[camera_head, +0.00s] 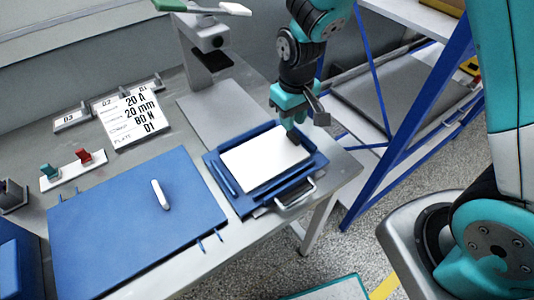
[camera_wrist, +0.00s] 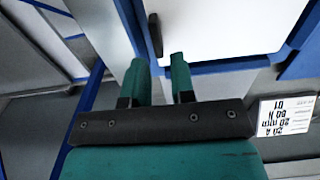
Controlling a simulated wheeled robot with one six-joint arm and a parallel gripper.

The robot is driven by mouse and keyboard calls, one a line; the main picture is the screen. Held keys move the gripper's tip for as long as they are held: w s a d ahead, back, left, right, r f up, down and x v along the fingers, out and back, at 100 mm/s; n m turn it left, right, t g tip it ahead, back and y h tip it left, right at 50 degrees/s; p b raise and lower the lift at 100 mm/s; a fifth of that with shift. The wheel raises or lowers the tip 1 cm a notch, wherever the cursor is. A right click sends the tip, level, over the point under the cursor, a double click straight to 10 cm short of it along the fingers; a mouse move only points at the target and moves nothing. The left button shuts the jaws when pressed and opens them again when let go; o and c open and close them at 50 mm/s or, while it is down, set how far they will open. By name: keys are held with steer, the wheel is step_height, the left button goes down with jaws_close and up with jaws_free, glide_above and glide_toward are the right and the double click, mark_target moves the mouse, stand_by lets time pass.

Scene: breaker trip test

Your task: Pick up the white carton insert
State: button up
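The white carton insert (camera_head: 265,158) is a flat white panel lying in a blue tray-like carton (camera_head: 226,203) near the table's right end. In the wrist view the insert (camera_wrist: 235,28) fills the upper right, with a small dark tab (camera_wrist: 155,36) at its edge. My gripper (camera_head: 291,126) is over the insert's upper right corner in the head view. In the wrist view its two teal fingers (camera_wrist: 159,68) are apart, with nothing seen between them. The tab appears just beyond the fingertips. Whether the fingertips touch anything cannot be told.
A blue lid-like panel (camera_head: 120,225) with a white handle lies left of the carton. A printed card (camera_head: 133,118), a red and a green switch (camera_head: 82,156), and a grey stand (camera_head: 207,45) are farther back. A blue-framed shelf (camera_head: 425,105) stands right of the table.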

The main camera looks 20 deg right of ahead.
step_height(320, 180, down, 5)
steer(key=shift+w+d+f+p, duration=0.1)
steer(key=shift+w+p, duration=0.05)
steer(key=shift+p, duration=0.2)
steer(key=shift+c, duration=0.2)
jaws_close()
